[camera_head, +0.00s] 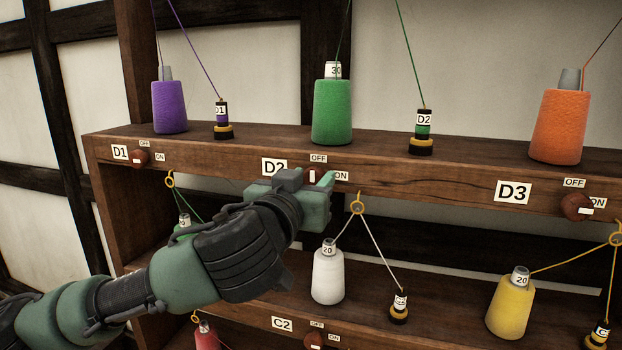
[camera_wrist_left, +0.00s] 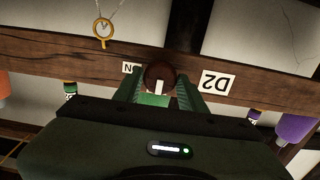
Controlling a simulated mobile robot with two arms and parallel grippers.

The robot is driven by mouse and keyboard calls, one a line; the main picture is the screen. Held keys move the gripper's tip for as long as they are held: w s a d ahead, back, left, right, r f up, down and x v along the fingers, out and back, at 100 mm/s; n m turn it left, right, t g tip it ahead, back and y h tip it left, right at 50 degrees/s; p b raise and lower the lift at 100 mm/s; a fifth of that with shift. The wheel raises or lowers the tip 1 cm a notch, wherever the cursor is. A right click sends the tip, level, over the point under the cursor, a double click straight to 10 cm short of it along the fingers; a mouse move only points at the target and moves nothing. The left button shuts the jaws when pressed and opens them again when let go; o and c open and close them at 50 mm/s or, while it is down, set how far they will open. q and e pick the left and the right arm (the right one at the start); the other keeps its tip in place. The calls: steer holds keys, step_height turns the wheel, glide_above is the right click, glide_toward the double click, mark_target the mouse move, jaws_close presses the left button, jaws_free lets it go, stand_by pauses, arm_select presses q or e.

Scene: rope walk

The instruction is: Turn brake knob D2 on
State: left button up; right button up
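Brake knob D2 (camera_head: 312,176) is a round red-brown knob on the front of the upper shelf beam, right of the D2 label (camera_head: 274,167). Its white mark points up toward the OFF label (camera_head: 318,158); the ON label (camera_head: 341,176) is to its right. My left gripper (camera_head: 311,182) is at the knob with a finger on either side. The upside-down left wrist view shows knob D2 (camera_wrist_left: 160,76) between the two green fingers of my left gripper (camera_wrist_left: 160,80). The fingers look spread around the knob, with narrow gaps beside it. My right gripper is not in view.
On the shelf above stand a green spool (camera_head: 333,112) and the D2 bobbin (camera_head: 422,130). A yellow ring (camera_head: 357,205) with threads hangs right of the gripper, over a white spool (camera_head: 328,276). Knob D1 (camera_head: 139,158) and knob D3 (camera_head: 577,206) are farther along the beam.

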arm_select(q)
jaws_close()
